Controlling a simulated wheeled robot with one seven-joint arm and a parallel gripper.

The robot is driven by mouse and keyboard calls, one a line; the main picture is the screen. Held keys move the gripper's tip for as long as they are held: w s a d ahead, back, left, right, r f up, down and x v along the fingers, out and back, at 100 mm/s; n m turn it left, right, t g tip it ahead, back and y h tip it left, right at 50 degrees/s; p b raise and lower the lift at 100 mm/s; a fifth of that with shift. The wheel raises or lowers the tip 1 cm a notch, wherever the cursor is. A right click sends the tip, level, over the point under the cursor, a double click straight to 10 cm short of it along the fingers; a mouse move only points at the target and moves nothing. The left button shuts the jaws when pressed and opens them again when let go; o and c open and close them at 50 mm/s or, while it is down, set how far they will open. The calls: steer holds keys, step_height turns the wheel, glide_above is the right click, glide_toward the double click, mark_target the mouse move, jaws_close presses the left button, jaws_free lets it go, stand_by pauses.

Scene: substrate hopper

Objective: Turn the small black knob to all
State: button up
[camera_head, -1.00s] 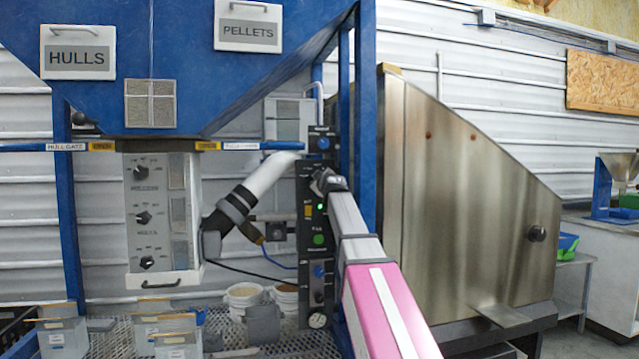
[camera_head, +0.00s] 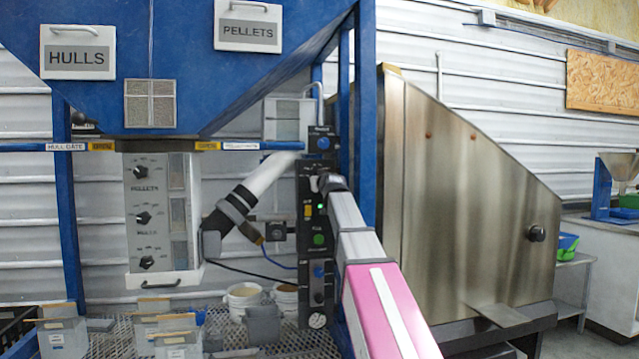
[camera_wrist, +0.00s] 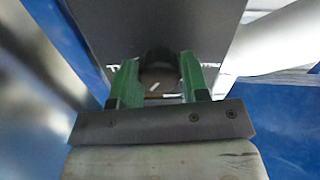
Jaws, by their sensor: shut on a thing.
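A dark rounded knob (camera_wrist: 158,60) sits between the green fingers of my gripper (camera_wrist: 156,82) in the wrist view. The fingers are shut on its sides, in front of a dark panel face (camera_wrist: 130,28). Its pointer and most of the panel lettering cannot be read. In the head view my gripper (camera_head: 324,183) is at the upper part of the narrow black control panel (camera_head: 310,240). The wrist hides the held knob there.
A white pipe (camera_head: 268,176) runs close on the left, a blue post (camera_head: 366,120) on the right. A steel hopper (camera_head: 465,200) stands further right.

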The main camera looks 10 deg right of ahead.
steer(key=m, duration=0.4)
steer(key=shift+m, duration=2.3)
steer(key=o, duration=0.9)
steer(key=s, duration=0.7)
steer(key=s+d, duration=0.1)
steer(key=s, duration=0.2)
steer(key=shift+s+d, duration=0.1)
steer(key=shift+s, duration=0.3)
steer(key=shift+f, duration=0.1)
